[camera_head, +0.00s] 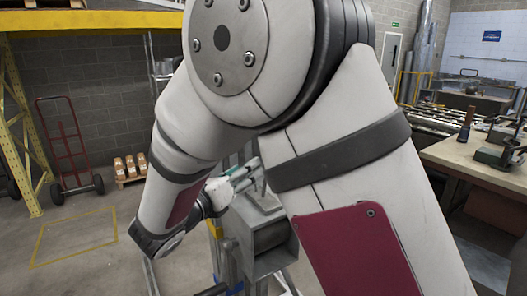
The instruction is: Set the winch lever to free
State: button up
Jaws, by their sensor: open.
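My arm fills the middle of the view and bends down to the left. My gripper (248,175) shows small beyond my wrist, its grey fingers apart and pointing right. Nothing can be seen held between them. A grey metal housing on a stand (262,240) is just below and beyond the fingers; it may belong to the winch, but I cannot tell. I cannot make out the winch lever or its setting; my arm covers much of this area. Whether the fingers touch anything is unclear.
A workbench (475,163) with tools stands at the right. A red hand truck (62,145) and a small pallet of boxes (130,168) stand at the left wall, near a yellow rack (20,130). The floor inside the yellow outline (75,238) is clear.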

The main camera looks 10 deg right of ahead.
jog(key=p+x, duration=0.1)
jog(key=x, duration=1.2)
jog(key=shift+d+p, duration=0.1)
jog(key=shift+p, duration=0.2)
jog(key=shift+c, duration=0.4)
jog(key=shift+s, duration=0.1)
grip_shut()
